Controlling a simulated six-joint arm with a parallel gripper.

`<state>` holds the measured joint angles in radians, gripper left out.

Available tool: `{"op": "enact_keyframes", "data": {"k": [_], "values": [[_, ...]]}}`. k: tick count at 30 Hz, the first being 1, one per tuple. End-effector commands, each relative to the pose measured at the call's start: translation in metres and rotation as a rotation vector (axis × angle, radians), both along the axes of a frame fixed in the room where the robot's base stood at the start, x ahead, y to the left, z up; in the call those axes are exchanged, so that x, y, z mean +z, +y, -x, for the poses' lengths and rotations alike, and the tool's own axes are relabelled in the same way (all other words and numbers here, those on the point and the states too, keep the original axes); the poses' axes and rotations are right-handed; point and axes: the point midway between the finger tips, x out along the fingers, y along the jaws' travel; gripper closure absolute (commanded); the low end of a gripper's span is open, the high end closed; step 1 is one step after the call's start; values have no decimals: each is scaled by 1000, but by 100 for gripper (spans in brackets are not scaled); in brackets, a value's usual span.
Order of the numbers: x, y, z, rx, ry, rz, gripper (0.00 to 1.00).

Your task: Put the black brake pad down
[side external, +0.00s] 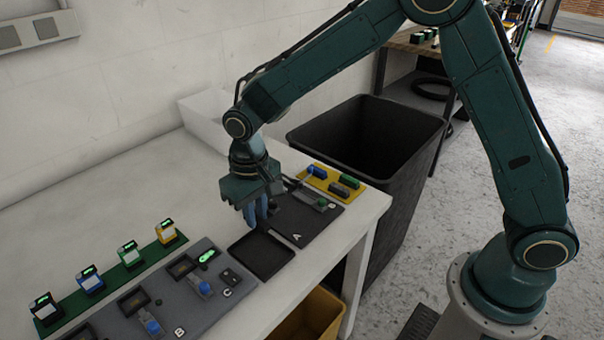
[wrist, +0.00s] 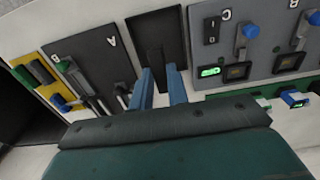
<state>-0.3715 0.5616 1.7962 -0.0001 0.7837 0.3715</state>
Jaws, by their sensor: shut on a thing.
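My gripper (side external: 258,222) points down over the white bench, just behind the shallow black tray (side external: 246,259). In the wrist view the gripper (wrist: 160,70) reaches toward the near end of the same black tray (wrist: 157,24). The visible part of the tray looks empty. I cannot tell how high the fingertips are above it.
A dark board marked A (side external: 322,222) with metal fittings lies right of the tray. A yellow tray (side external: 318,184) holds several coloured blocks. A grey panel marked B and C (side external: 205,315) and a green strip (side external: 135,262) of display units lie left. A black bin (side external: 415,165) stands beyond the bench.

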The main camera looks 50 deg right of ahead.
Motion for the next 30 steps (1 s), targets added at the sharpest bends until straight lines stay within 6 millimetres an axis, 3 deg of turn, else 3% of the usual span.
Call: {"op": "enact_keyframes", "data": {"k": [3, 7, 20, 30], "values": [[-23, 0, 1, 0, 5, 2, 100], [-40, 0, 1, 0, 2, 1, 100], [-55, 0, 0, 0, 1, 1, 100], [-90, 0, 1, 0, 2, 1, 100]]}}
